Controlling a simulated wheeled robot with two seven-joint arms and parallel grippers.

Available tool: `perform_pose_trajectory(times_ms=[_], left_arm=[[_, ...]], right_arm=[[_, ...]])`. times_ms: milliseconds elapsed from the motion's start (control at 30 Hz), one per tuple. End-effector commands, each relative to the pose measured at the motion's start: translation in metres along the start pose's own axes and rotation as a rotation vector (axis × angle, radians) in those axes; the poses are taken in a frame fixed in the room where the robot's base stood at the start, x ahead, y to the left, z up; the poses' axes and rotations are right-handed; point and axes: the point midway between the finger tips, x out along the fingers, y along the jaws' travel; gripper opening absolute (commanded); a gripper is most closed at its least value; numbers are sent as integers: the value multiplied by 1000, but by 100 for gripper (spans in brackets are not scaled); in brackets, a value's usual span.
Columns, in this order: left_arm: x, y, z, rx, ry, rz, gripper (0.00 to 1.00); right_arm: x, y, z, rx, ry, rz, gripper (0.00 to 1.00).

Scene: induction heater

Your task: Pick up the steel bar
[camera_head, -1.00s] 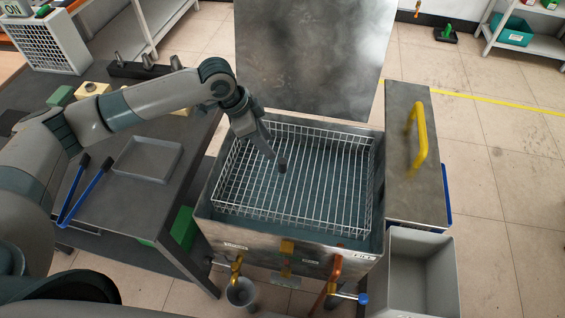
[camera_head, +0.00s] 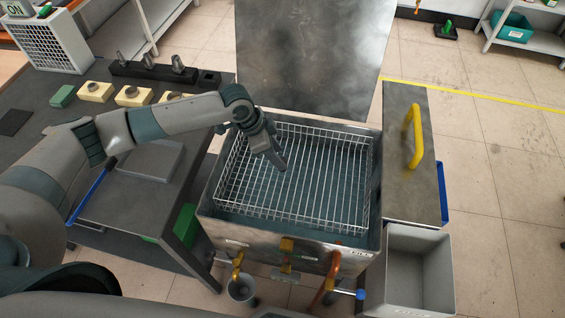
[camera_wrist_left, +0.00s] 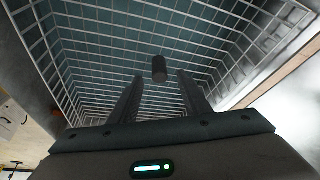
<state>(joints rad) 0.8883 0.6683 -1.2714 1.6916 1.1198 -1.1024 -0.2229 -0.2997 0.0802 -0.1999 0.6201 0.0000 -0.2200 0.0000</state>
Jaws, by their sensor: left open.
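The steel bar (camera_wrist_left: 159,68) shows in the left wrist view as a short dark cylinder over the wire basket (camera_wrist_left: 95,45), just beyond and between my left fingertips. No finger visibly touches it. My left gripper (camera_head: 279,162) is open and reaches down into the wire basket (camera_head: 330,190) in the head view; its two fingers also show in the left wrist view (camera_wrist_left: 160,88). In the head view the bar cannot be made out apart from the gripper. My right gripper is not in view.
The basket sits in a metal tank (camera_head: 290,245) with a raised lid (camera_head: 310,55) behind it. A yellow handle (camera_head: 414,135) stands on the right side panel. A grey bin (camera_head: 420,270) is at the front right. A dark table (camera_head: 130,210) lies left, under my left arm.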

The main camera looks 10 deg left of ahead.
Motion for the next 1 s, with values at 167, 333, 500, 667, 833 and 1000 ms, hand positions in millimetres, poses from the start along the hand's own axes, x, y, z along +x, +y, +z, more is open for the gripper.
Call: perform_pose_trajectory(times_ms=[167, 333, 500, 667, 833, 1000], left_arm=[[18, 1, -3, -1, -2, 1, 43], [37, 1, -2, -1, -1, 1, 43], [42, 0, -1, -1, -1, 0, 43], [41, 0, -1, -1, -1, 0, 43], [41, 0, -1, -1, -1, 0, 43], [41, 0, -1, -1, -1, 0, 12]], right_arm=[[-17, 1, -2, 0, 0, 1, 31], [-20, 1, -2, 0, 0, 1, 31], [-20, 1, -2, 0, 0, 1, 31], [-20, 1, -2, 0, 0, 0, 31], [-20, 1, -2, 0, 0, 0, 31], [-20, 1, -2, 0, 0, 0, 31]])
